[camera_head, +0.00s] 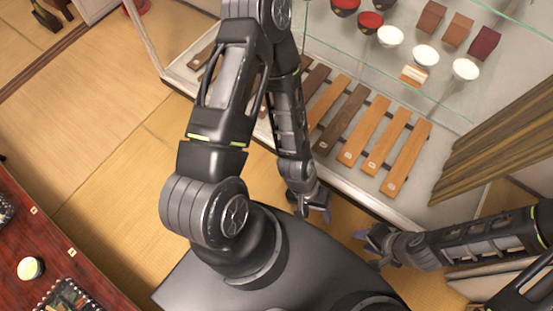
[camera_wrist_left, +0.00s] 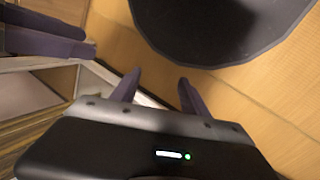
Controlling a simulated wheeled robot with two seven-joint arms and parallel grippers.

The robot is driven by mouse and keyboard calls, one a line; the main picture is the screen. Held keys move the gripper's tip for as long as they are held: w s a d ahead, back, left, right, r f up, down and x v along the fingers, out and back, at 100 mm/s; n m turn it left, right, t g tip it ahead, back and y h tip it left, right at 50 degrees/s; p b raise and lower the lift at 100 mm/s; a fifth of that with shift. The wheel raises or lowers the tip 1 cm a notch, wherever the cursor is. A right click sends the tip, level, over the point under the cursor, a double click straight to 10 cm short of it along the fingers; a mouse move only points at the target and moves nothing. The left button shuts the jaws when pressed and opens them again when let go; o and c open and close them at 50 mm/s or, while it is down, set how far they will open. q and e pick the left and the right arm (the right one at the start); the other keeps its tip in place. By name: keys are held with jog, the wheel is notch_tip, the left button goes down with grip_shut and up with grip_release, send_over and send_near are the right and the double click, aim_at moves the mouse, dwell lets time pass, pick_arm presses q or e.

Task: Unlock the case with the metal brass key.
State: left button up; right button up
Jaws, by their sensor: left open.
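The glass display case (camera_head: 345,190) stands at the upper right of the head view. I cannot make out its lock. I see no brass key in either view. My left gripper (camera_head: 316,204) hangs low over the floor, just outside the case's front edge. In the left wrist view its two fingers (camera_wrist_left: 155,92) are apart with nothing between them. My right gripper (camera_head: 368,243) is to the right of the left one, also near the case's front edge. Its dark fingers also show at the upper left of the left wrist view (camera_wrist_left: 45,35); their opening is unclear.
Inside the case are wooden bars (camera_head: 363,128), white-topped bowls (camera_head: 425,55) and small brown boxes (camera_head: 458,30). Tatami floor (camera_head: 110,130) lies clear between table and case.

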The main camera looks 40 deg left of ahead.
pick_arm(q)
jog(key=s+d+f+n+g+h+b, duration=0.25)
jog(key=f+n+h+b, duration=0.25)
jog(key=f+n+b, duration=0.7)
jog(key=w+a+f+n+t+h+b, duration=0.2)
jog(key=w+f+n+t+h+b, duration=0.35)
jog(key=f+b, duration=0.45)
jog(key=w+a+f+n+t+y+b, duration=0.45)
jog(key=w+a+f+n+t, duration=0.3)
jog(key=w+a+t, duration=0.25)
jog(key=a+f+n+t+y+b, duration=0.2)
jog(key=a+n+y, duration=0.2)
jog(key=a, duration=0.5)
jog(key=a+f+n+t+y+b, duration=0.3)
jog(key=a+y, duration=0.3)
jog(key=a, duration=0.4)
jog(key=shift+a+n+y, duration=0.2)
jog(key=shift+n+y, duration=0.1)
jog(key=shift+n, duration=0.4)
pick_arm(e)
notch_tip(320, 180, down, 33)
jog(key=w+d, duration=0.1)
jog(key=w, duration=0.1)
jog(key=shift+w+d+t+h, duration=0.3)
jog(key=shift+d+t, duration=0.05)
jog(key=shift+t, duration=0.05)
jog(key=shift+f, duration=0.15)
